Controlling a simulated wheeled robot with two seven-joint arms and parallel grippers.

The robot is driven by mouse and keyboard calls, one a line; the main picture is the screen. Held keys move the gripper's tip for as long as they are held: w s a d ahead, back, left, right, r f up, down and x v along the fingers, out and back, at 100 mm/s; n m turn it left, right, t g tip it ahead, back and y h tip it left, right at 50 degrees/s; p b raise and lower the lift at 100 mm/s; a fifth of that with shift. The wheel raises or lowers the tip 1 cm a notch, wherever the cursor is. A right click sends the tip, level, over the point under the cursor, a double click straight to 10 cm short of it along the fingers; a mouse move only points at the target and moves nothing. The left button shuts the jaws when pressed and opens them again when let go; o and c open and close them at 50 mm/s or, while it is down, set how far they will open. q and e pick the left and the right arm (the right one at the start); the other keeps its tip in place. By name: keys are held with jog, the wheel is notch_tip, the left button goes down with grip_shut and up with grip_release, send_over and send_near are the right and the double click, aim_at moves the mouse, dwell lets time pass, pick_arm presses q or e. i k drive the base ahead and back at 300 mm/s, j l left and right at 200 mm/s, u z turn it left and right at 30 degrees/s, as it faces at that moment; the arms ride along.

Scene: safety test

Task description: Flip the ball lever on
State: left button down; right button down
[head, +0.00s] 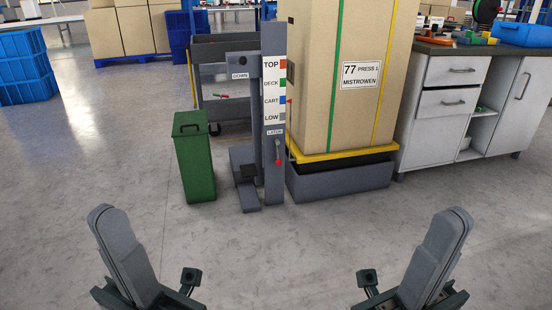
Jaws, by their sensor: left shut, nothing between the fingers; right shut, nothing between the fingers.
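A small lever with a red ball end (278,160) hangs down on the front of a grey post (274,185), under the label LATCH. The post also carries the labels TOP, DECK, CART and LOW. My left gripper (103,214) is shut and empty at the lower left, over the floor and well apart from the lever. My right gripper (457,217) is shut and empty at the lower right, also well apart from it. Neither gripper touches anything.
A green bin (194,160) stands left of the post. A tall carton (337,120) on a yellow-edged platform (345,155) stands right of it. A grey cart (225,108) is behind, and a white cabinet (440,130) is at the right. The floor in front is clear.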

aim_at(278, 162)
jog(key=i+l+z, duration=0.15)
jog(key=i, duration=0.3)
jog(key=i+l+z, duration=0.1)
jog(key=i+l, duration=0.25)
jog(key=i+l+z, duration=0.15)
jog(key=i, duration=0.4)
jog(key=i+l+z, duration=0.15)
jog(key=i, duration=0.3)
